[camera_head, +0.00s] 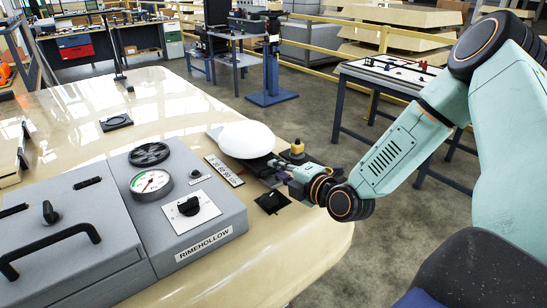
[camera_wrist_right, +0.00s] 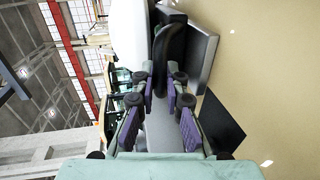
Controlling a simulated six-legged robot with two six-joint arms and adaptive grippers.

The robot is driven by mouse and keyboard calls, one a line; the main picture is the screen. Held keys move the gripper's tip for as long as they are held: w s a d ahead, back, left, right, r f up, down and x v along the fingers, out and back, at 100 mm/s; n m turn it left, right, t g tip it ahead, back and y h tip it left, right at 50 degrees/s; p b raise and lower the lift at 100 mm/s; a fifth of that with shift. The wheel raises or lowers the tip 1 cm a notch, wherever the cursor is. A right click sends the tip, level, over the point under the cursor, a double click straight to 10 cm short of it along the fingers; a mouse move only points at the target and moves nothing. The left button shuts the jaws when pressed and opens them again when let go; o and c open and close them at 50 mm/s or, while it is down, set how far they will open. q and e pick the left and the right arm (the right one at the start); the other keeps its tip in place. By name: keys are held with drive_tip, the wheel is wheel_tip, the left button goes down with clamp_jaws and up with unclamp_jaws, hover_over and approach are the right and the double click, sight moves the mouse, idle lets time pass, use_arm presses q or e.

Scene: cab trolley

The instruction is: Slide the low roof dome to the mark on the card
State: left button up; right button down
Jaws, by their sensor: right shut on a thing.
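A white part, likely the dome, shows at the top of the right wrist view (camera_wrist_right: 137,20). My right gripper (camera_head: 272,168) is beside the dome's near right side, low over the surface. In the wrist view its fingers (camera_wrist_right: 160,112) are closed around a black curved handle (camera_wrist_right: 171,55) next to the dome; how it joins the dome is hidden. A card strip (camera_head: 224,171) with dark characters lies in front of the dome. My left gripper is out of view.
A grey console (camera_head: 200,225) with a gauge and knobs stands at the front left. A black square (camera_head: 272,202) lies flat near the gripper. A yellow knob (camera_head: 297,147) stands just behind the gripper. The cream surface left of the dome is mostly clear.

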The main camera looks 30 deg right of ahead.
drive_tip(key=shift+s+f, duration=0.15)
drive_tip(key=shift+s, duration=0.25)
drive_tip(key=c, duration=1.4)
unclamp_jaws()
drive_tip(key=shift+d, duration=0.1)
